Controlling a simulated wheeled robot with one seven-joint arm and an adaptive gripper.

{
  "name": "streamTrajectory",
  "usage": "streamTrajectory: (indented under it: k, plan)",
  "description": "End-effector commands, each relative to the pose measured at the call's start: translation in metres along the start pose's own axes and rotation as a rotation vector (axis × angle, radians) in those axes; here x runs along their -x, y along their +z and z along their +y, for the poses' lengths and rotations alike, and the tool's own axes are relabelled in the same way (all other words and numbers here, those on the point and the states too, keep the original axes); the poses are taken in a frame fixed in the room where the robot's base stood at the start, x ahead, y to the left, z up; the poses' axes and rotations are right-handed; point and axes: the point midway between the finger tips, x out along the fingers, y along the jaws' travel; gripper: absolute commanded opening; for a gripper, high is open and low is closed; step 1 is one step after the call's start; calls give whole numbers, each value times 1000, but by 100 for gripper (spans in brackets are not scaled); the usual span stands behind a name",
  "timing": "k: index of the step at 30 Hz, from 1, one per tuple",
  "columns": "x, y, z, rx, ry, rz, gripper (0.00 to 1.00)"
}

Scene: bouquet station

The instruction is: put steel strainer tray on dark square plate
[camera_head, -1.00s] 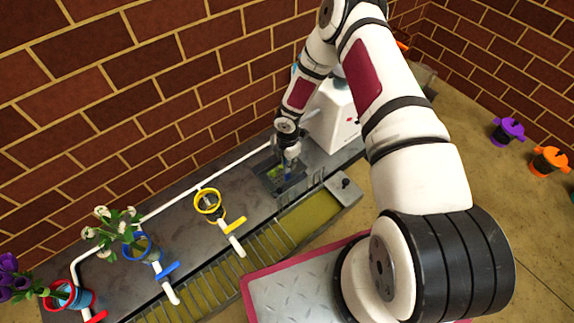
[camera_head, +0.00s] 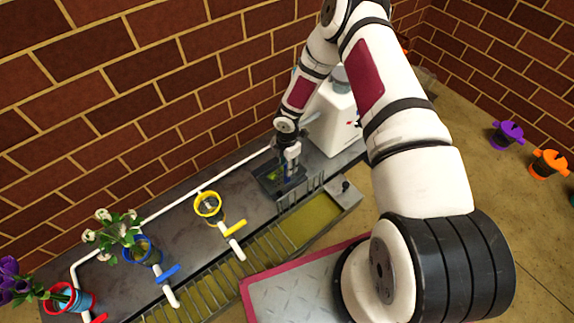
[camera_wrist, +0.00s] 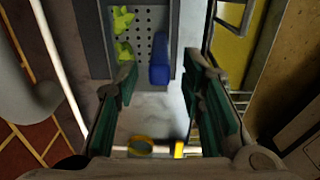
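The strainer tray shows in the wrist view as a grey perforated surface (camera_wrist: 141,42) with green leafy bits (camera_wrist: 122,48) and a blue handle-like piece (camera_wrist: 159,62). In the head view it lies at the dark rectangular area (camera_head: 268,184) on the counter, partly hidden by my gripper (camera_head: 288,172). In the wrist view my gripper (camera_wrist: 165,92) is open, its green-padded fingers wide apart on either side of the blue piece, with no visible contact. I cannot clearly tell a dark square plate from the dark surface around the tray.
A yellow-green trough (camera_head: 312,214) with metal bars runs along the counter front. A white machine (camera_head: 335,115) stands right of my gripper. A yellow ring holder (camera_head: 208,204), a blue holder with white flowers (camera_head: 118,235) and a red holder (camera_head: 62,297) stand left.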

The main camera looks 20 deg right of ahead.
Motion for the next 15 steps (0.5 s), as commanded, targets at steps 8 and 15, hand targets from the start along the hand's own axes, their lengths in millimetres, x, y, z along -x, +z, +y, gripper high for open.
streamTrajectory:
  k: [8,15]
  plan:
    - [62,1,1,0,2,-1,36]
    - [96,0,0,0,1,-1,36]
